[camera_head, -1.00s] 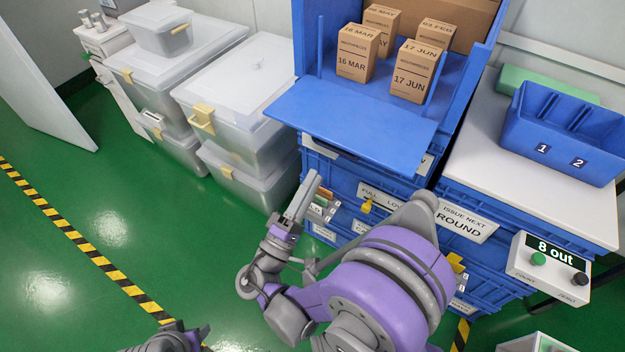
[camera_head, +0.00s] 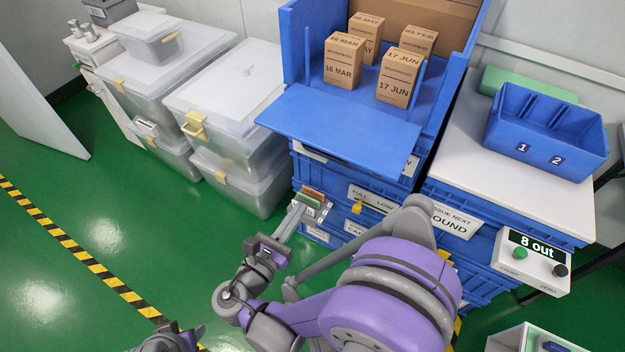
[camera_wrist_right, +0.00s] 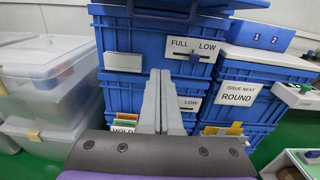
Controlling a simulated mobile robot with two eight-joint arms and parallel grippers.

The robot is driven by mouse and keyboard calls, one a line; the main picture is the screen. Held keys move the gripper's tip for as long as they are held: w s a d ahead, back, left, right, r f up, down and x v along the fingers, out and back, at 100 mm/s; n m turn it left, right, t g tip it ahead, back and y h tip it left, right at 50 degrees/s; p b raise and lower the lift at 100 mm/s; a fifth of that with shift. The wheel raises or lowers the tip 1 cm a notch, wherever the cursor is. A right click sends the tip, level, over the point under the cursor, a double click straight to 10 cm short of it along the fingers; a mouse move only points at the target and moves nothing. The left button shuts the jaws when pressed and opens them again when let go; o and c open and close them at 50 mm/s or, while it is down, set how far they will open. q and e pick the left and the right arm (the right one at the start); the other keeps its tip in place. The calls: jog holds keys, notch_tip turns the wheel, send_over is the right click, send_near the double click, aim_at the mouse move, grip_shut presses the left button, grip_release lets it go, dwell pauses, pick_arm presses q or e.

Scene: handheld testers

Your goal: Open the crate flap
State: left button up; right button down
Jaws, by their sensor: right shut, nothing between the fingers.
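The top blue crate (camera_head: 293,45) stands on a stack of blue crates, its front open. Its flap, a flat blue panel (camera_head: 335,130), sticks out from the crate's front toward me and looks lowered. Several brown boxes stand inside behind it. My right gripper (camera_head: 298,208) is shut and empty, below the flap and in front of the lower crates, apart from the flap.
A card holder (camera_head: 314,203) sits on the stack's front near my right fingertips. Clear lidded bins (camera_head: 225,100) stand left. Green floor is free at left.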

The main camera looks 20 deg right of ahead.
jog(key=w+d+r, duration=0.4)
jog(key=w+d, duration=0.3)
jog(key=d, duration=0.1)
dwell(0.5)
